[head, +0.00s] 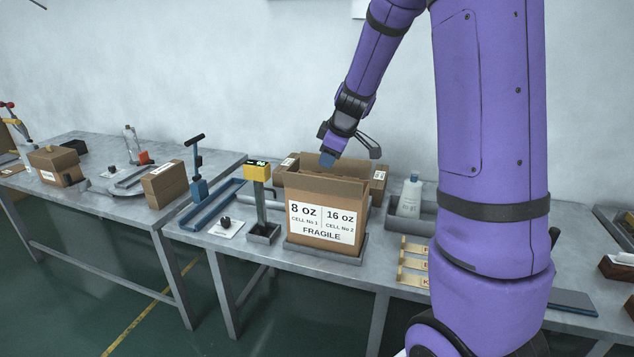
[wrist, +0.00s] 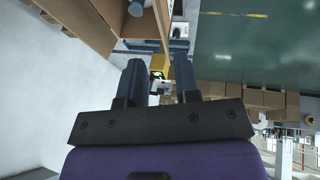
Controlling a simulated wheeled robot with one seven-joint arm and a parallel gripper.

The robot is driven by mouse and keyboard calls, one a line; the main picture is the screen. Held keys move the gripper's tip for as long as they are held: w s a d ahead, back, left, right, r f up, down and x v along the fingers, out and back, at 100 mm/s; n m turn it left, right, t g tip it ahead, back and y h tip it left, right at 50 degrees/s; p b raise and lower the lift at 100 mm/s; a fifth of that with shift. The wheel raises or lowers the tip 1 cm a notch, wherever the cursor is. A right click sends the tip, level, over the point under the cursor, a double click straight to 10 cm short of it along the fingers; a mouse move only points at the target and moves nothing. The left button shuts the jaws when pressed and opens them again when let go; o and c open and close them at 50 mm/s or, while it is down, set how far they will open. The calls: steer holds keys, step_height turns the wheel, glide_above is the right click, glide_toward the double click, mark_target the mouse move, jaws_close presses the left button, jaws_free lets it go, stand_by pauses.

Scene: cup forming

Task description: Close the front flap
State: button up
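The brown cardboard box (head: 318,242) stands in a grey tray on the middle table, its labelled front facing me ("8 oz", "16 oz", "FRAGILE"). Its top is open. The front flap (head: 326,186) appears to stand upright above the label. My gripper (head: 327,159) is over the back part of the box opening, pointing down. In the wrist view my gripper (wrist: 158,78) has its two fingers apart with nothing between them. Brown cardboard (wrist: 85,20) shows at the upper left there. The box's inside is mostly hidden.
A yellow-headed stand (head: 257,172) is close at the box's left. A white bottle (head: 410,197) stands in a grey bin at its right. Wooden labelled pieces (head: 413,262) lie front right. A blue press (head: 197,180) and a smaller box (head: 165,185) are further left.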

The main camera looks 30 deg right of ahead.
mark_target(317, 178)
steer(key=x, duration=1)
steer(key=shift+w+f, duration=0.1)
steer(key=shift+f, duration=0.15)
jaws_close()
